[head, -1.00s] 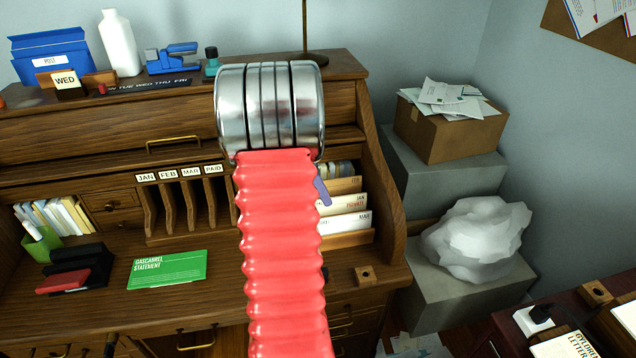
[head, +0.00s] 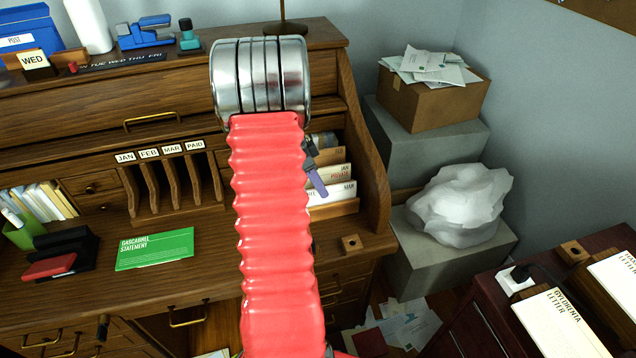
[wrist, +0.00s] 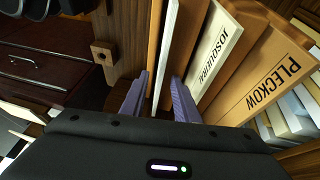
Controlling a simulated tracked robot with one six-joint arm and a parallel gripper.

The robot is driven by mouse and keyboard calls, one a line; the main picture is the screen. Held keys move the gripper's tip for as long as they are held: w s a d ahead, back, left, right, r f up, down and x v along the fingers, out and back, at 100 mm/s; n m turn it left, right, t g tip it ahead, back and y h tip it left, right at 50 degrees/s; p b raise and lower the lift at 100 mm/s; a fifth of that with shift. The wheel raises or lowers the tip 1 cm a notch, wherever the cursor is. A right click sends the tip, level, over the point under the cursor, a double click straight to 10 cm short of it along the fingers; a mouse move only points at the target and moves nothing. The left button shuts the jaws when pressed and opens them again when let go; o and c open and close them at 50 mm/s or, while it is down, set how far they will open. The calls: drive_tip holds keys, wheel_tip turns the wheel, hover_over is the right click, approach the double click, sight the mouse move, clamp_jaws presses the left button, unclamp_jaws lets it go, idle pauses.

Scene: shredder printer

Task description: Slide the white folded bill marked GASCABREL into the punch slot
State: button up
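My gripper (wrist: 157,100) has its two purple fingers apart. The edge of an upright white sheet (wrist: 165,55) and brown dividers stand between and just beyond them; I see no firm grip. In the head view a purple finger (head: 318,181) shows at the card rack (head: 335,209), partly hidden behind my red arm. No white bill marked GASCABREL is readable in either view; the white sheet's face is hidden. A green card reading GASCABREL STATEMENT (head: 154,249) lies on the desk. A blue device (head: 145,33), perhaps the punch, stands on the desk top; its slot is not discernible.
A wooden block with a hole (head: 352,244) sits at the desk's right edge. A dark red cabinet (head: 470,318) stands at right.

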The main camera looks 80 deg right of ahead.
drive_tip(key=shift+c, duration=0.7)
clamp_jaws()
drive_tip(key=shift+r, duration=0.25)
drive_tip(key=shift+r, duration=0.7)
drive_tip(key=shift+r, duration=0.2)
wheel_tip(320, 180, up, 7)
idle(0.3)
drive_tip(key=shift+f, duration=0.1)
